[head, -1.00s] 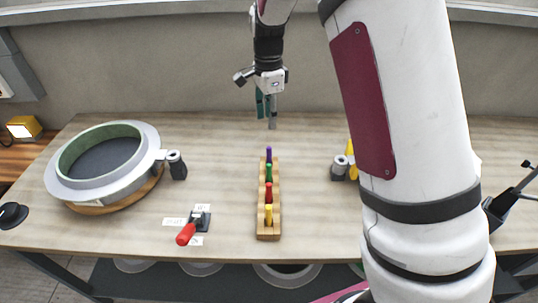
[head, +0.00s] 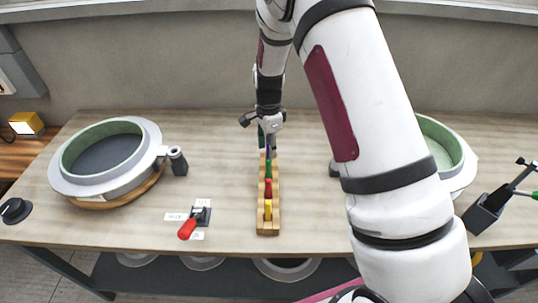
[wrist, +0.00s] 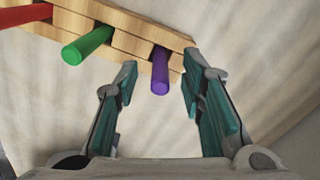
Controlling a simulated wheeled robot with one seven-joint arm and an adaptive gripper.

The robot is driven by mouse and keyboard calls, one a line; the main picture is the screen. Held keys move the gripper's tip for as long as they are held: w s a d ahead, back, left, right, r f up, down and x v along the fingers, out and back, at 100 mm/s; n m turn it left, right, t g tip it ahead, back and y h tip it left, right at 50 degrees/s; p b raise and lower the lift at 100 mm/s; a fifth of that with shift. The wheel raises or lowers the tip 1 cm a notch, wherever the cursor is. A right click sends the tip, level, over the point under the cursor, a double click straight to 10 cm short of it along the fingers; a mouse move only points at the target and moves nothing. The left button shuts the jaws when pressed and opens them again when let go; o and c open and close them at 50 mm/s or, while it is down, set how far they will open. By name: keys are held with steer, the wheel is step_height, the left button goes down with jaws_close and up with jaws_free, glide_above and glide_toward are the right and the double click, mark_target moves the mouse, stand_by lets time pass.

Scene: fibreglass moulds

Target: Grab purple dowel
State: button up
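The purple dowel (wrist: 160,72) stands in the end hole of a wooden rack (wrist: 135,27). In the wrist view it lies between the two open fingers of my gripper (wrist: 162,100), with space on both sides. In the head view the rack (head: 268,226) runs front to back on the table. My gripper (head: 268,145) is lowered at its far end, by the purple dowel (head: 267,149), which it partly covers. Nothing is held.
A green dowel (wrist: 88,46) stands beside the purple one, then a red dowel (head: 268,189) and a yellow dowel (head: 268,209). A round mould (head: 75,180) is at left, another (head: 455,165) at right. A red-handled lever (head: 188,228) sits front left.

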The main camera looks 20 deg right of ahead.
steer(key=shift+f, duration=0.2)
jaws_close()
steer(key=shift+r, duration=0.15)
